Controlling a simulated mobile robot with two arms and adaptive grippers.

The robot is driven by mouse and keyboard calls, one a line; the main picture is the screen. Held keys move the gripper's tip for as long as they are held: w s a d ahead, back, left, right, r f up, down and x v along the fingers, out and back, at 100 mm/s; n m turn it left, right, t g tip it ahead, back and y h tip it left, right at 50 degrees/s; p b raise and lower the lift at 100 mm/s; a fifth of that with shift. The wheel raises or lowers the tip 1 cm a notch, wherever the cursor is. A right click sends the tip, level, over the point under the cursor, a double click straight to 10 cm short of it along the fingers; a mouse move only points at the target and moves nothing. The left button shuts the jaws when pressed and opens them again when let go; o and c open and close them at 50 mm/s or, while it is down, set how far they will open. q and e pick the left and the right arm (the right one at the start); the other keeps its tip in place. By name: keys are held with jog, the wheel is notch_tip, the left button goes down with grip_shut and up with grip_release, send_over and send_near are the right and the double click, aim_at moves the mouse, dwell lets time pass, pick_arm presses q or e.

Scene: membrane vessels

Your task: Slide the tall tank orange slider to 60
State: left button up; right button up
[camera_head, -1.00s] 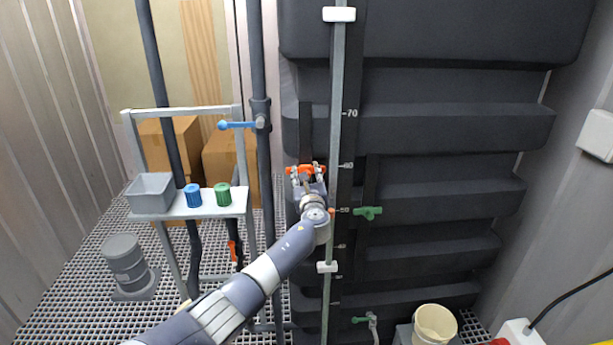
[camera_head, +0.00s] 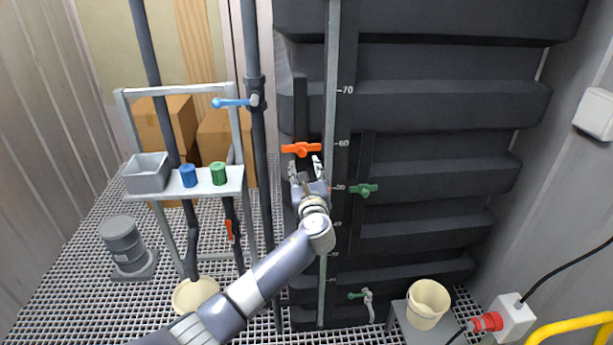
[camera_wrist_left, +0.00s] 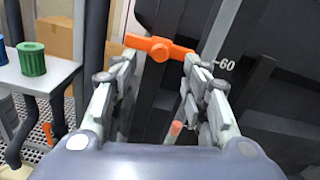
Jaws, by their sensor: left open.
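The tall dark tank (camera_head: 420,105) has a scale strip with a pale vertical sight tube (camera_head: 331,110). The orange slider (camera_head: 301,149) sits left of the tube, about level with the 60 mark. It also shows in the left wrist view (camera_wrist_left: 160,48), beside the number 60. My left gripper (camera_head: 304,166) is open just below the slider in the head view. In the wrist view its fingers (camera_wrist_left: 158,70) are spread, with the slider beyond and between the tips, apparently free of them. A small orange-red piece (camera_wrist_left: 176,128) shows lower on the tube. My right gripper is not in view.
A green handle (camera_head: 363,190) is right of the tube near 50. A blue-handled valve (camera_head: 235,102) is on the pipe at left. A shelf (camera_head: 205,190) holds a grey bin, a blue cap and a green cap. Buckets (camera_head: 428,303) stand low down.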

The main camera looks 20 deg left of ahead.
pick_arm(q)
jog(key=shift+v, duration=1.15)
